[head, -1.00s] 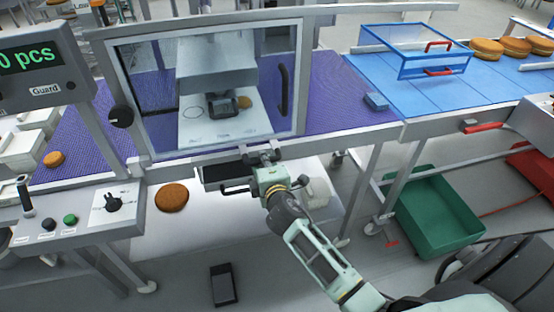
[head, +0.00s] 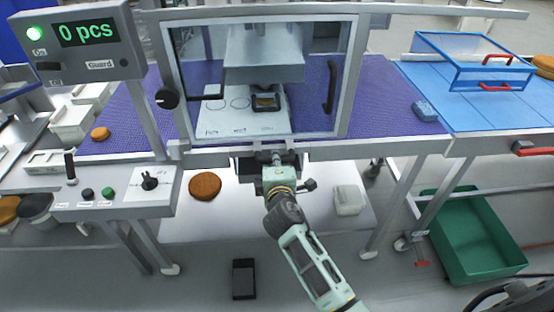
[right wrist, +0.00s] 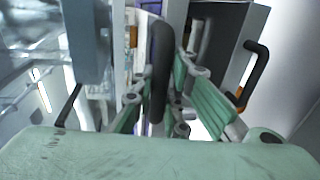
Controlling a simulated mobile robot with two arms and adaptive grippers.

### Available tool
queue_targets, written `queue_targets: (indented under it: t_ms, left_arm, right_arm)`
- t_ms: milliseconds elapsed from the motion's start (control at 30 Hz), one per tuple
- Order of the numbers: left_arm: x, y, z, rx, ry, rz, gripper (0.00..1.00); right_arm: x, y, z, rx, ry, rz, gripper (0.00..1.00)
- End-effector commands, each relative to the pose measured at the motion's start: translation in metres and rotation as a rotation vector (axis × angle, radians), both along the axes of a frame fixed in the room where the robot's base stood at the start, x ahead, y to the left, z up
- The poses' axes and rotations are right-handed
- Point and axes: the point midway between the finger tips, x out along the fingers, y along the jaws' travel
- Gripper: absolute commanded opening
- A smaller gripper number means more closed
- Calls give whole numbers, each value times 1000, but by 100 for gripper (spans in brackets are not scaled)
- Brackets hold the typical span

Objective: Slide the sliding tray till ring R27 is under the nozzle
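The sliding tray (head: 225,120) is a white plate behind the guard window. Two empty outlined rings show on its left part; the printed labels are too small to read, so I cannot tell which is R27. The grey nozzle head (head: 265,65) hangs over its right part. A tan round (head: 266,102) shows inside the dark frame beneath the head. My right gripper (head: 280,158) is below the window at the machine's front edge. In the right wrist view its fingers close on both sides of a black upright handle (right wrist: 160,65). My left gripper is not in view.
The guard window has a black handle (head: 332,88). The counter (head: 88,35) reads 0 pcs with a green lamp. A control panel (head: 115,193) is at left. A brown round (head: 205,186) lies on the lower shelf. A green crate (head: 475,235) stands at right.

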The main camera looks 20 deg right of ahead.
Motion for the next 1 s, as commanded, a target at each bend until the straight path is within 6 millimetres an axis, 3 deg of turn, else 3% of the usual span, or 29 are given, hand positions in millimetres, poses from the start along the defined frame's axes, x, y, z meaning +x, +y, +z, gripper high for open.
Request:
queue_targets:
  t_ms: [233,567,733,1000]
  left_arm:
    - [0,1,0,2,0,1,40]
    - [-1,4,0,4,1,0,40]
    - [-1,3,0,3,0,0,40]
    - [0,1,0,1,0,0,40]
  right_arm:
    - [-1,3,-2,4,3,5,33]
    - [-3,3,-1,2,2,4,33]
    - [-25,8,4,4,2,3,33]
    - [-80,22,15,5,3,5,33]
